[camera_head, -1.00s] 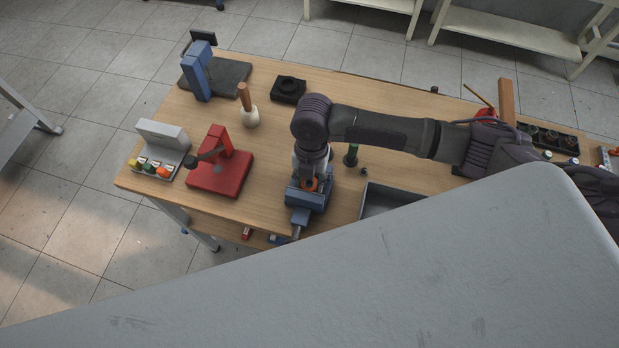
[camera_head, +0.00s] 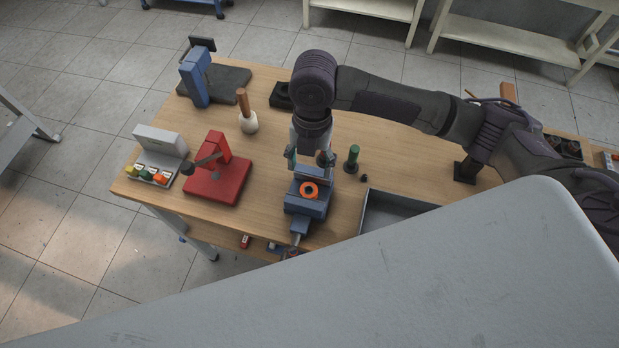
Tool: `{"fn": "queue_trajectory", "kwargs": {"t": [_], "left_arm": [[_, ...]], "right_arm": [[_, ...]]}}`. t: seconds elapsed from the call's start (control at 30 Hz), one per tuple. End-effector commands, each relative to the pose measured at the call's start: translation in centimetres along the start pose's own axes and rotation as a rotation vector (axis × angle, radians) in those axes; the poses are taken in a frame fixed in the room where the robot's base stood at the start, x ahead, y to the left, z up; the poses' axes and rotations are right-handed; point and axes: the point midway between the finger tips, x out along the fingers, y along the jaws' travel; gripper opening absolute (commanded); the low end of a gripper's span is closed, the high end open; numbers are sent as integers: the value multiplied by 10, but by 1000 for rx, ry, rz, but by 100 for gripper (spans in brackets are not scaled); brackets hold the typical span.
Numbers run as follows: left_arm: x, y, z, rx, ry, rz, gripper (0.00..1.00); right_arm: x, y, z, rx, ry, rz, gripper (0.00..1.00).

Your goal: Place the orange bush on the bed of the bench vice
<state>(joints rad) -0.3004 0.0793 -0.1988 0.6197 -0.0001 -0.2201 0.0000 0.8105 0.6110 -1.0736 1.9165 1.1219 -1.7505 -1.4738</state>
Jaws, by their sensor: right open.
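The orange bush (camera_head: 309,190) is a small ring with a dark hole. It lies on the bed of the blue bench vice (camera_head: 306,205), which stands near the table's front edge. My right gripper (camera_head: 309,165) is just behind and above the vice, pointing down, with its fingers apart. It is clear of the bush and holds nothing that I can see. My left gripper does not show.
A red press (camera_head: 218,185) and a grey holder (camera_head: 158,155) with coloured pieces stand left of the vice. A green-topped peg (camera_head: 352,158) and a grey tray (camera_head: 395,208) are on the right. A wooden-handled mallet (camera_head: 246,115) stands behind. A large grey surface covers the foreground.

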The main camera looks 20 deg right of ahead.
Motion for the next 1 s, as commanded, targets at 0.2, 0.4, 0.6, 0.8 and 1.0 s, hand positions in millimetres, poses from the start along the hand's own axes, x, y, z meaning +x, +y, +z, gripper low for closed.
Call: {"fn": "queue_trajectory", "kwargs": {"t": [0.2, 0.4, 0.6, 0.8, 1.0], "left_arm": [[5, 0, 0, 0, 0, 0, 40], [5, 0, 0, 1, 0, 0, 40], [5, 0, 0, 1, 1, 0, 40], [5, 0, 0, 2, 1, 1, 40], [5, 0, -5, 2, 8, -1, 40]], "right_arm": [[-26, 0, 0, 0, -1, 1, 66], [-31, 0, 0, 1, 0, -1, 66], [-31, 0, 0, 1, 0, -1, 66], [-31, 0, 0, 1, 0, -1, 66], [-30, 0, 0, 0, 0, -1, 66]]}}
